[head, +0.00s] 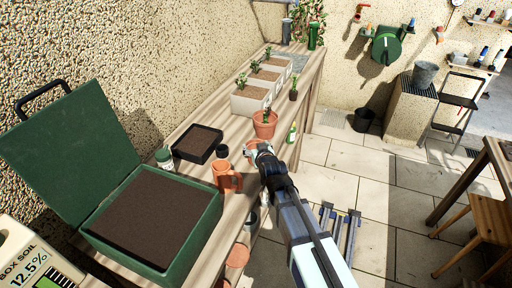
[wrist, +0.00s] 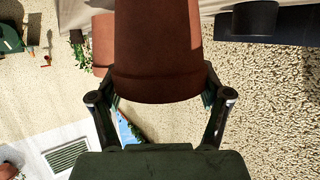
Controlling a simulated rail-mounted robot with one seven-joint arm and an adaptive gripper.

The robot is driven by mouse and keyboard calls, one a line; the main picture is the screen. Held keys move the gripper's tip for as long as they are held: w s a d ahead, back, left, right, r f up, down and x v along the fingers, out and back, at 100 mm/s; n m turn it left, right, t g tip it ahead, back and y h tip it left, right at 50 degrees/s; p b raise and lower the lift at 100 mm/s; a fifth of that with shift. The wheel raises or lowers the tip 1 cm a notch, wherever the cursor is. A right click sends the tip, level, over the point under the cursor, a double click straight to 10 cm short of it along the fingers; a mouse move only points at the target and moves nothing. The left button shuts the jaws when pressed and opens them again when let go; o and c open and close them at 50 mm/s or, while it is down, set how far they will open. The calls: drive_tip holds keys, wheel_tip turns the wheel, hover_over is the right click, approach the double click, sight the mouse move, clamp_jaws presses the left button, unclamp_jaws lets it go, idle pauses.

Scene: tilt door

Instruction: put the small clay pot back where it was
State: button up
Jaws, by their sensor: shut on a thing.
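My gripper (head: 256,149) is over the front edge of the wooden bench, between the potted plant and the orange mug. It is shut on a small clay pot (wrist: 157,55), which fills the top middle of the wrist view between the two fingers (wrist: 160,98). In the head view only a bit of the pot (head: 249,147) shows past my gripper. Its base and whether it touches the bench are hidden. Several terracotta pots (head: 237,256) show below the bench top, partly covered by the bench and my arm.
An orange mug (head: 226,177), a dark jar (head: 221,151) and a black soil tray (head: 197,143) stand left of my gripper. A terracotta pot with a plant (head: 264,126) stands just behind it. An open green soil box (head: 205,225) fills the near bench. Paved floor lies right.

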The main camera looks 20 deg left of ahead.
drive_tip(key=o, duration=1.3)
